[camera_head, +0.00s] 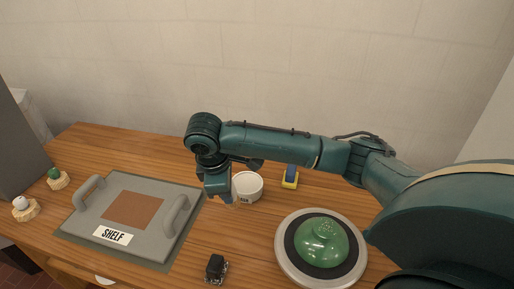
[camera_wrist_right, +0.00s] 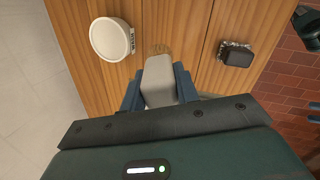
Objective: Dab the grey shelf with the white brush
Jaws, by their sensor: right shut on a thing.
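The grey shelf (camera_head: 160,237) is a flat board lettered SHELF, with two raised handles and a brown square in its middle. It lies at the left of the wooden table in the head view. My right gripper (camera_head: 217,194) is to the right of the board, beside the white bowl. In the right wrist view my right gripper (camera_wrist_right: 160,88) is shut on the white brush (camera_wrist_right: 158,82), a pale block with tan bristles at its far end. In the head view the brush is mostly hidden by the gripper. My left gripper is not in view.
The white bowl (camera_head: 247,187) stands behind the gripper, with a yellow and blue object (camera_head: 290,178) beside it. A green dome on a round base (camera_head: 291,262) is at right. A black object (camera_head: 215,268) lies in front. Tan pieces with white (camera_head: 20,203) and green (camera_head: 54,173) knobs are at left.

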